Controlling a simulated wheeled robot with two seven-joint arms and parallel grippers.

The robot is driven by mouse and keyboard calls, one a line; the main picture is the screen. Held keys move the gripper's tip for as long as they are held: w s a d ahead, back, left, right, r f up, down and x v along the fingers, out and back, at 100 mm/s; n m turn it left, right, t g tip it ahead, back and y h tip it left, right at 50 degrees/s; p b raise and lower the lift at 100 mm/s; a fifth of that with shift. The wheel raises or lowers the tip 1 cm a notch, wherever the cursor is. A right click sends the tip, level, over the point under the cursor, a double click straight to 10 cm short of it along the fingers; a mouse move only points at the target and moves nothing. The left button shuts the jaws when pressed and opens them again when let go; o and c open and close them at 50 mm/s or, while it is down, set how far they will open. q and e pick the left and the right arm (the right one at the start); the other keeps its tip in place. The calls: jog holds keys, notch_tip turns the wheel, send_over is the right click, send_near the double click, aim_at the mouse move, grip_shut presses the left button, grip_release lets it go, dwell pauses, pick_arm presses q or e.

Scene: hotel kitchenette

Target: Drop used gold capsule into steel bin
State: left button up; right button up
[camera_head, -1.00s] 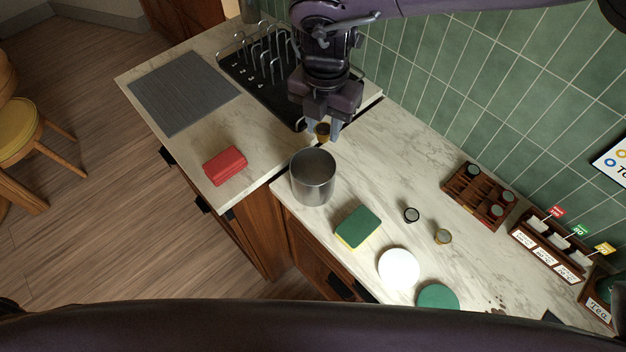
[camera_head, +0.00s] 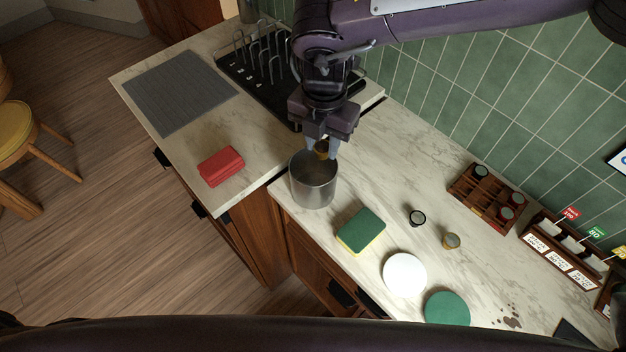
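The steel bin (camera_head: 314,190) stands upright on the marble counter near its front edge, at the picture's centre. My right gripper (camera_head: 322,149) points down at the bin's back rim. It is shut on a gold-brown capsule (camera_head: 321,147), which is partly hidden between the fingers. The capsule overlaps the bin's back rim in the picture; its exact height above the rim is hard to tell. Another gold-topped capsule (camera_head: 451,241) stands on the counter to the right. My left gripper is not in view.
A dark capsule (camera_head: 417,218), a green-yellow sponge (camera_head: 361,231), a white disc (camera_head: 404,274) and a green disc (camera_head: 447,308) lie right of the bin. A wooden capsule box (camera_head: 487,197) stands by the wall. A red cloth (camera_head: 221,166) and black rack (camera_head: 262,84) are left.

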jog(key=o, duration=0.5)
jog(key=shift+o, duration=0.2)
jog(key=shift+r, duration=0.15)
jog(key=shift+r, duration=0.35)
notch_tip(320, 180, up, 7)
jog(key=shift+f+b, duration=0.1)
jog(key=shift+b, duration=1.05)
jog(key=shift+s, duration=0.1)
